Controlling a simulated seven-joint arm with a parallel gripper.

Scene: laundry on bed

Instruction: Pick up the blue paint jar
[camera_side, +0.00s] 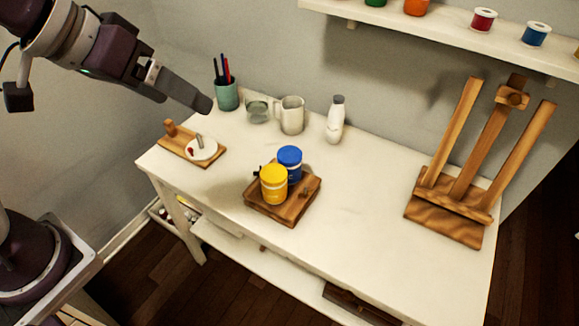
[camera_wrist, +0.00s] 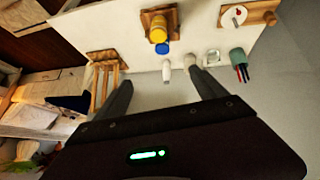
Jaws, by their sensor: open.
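The blue paint jar (camera_side: 290,163) stands upright on a small wooden tray (camera_side: 262,213) in the middle of the white table, behind a yellow paint jar (camera_side: 273,184) that partly hides it in the side view. In the wrist view the blue jar (camera_wrist: 162,47) shows beside the yellow jar (camera_wrist: 158,28), ahead of my fingers. My gripper (camera_side: 208,104) is high at the upper left in the side view, well apart from both jars. In the wrist view its two fingers (camera_wrist: 160,82) are spread wide with nothing between them.
A brush cup (camera_side: 227,95), a glass (camera_side: 257,108), a pitcher (camera_side: 291,115) and a white bottle (camera_side: 335,120) stand along the table's back. A wooden board with a white disc (camera_side: 201,148) lies left. A wooden easel (camera_side: 465,175) stands right. A shelf (camera_side: 450,38) overhangs the back. The front right tabletop is clear.

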